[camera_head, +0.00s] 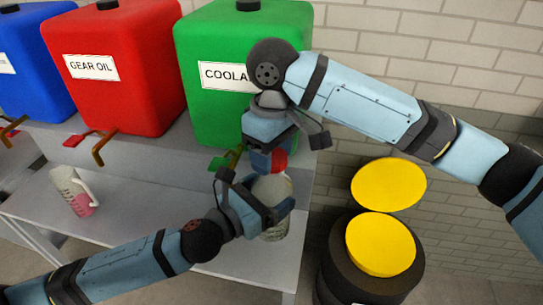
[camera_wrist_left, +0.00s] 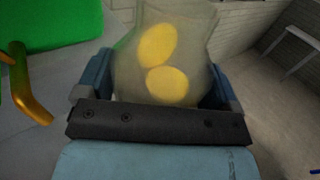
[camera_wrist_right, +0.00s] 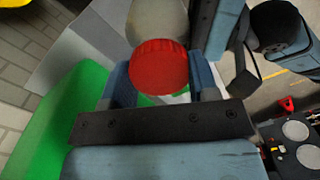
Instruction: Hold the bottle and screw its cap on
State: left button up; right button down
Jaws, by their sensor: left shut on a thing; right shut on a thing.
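The bottle (camera_head: 273,190) is pale and translucent, and stands roughly upright in front of the green coolant tank. My left gripper (camera_head: 262,211) is shut around its body; the left wrist view shows the bottle (camera_wrist_left: 160,55) between the jaws. The red cap (camera_head: 280,158) is at the bottle's top, under my right gripper (camera_head: 272,150), which comes from above and is shut on it. In the right wrist view the ridged red cap (camera_wrist_right: 158,67) sits between the jaws, with the bottle (camera_wrist_right: 157,20) just beyond. I cannot tell how tightly cap and bottle meet.
Blue, red (camera_head: 112,75) and green (camera_head: 215,110) tanks with taps stand on a grey shelf behind. A measuring jug (camera_head: 72,192) stands on the lower bench (camera_head: 130,215) at left. A dark drum with a yellow top (camera_head: 380,245) is at right.

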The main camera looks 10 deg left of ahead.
aim_at(272, 202)
jog(key=shift+f, duration=0.1)
jog(key=shift+f, duration=0.8)
jog(key=shift+f, duration=0.6)
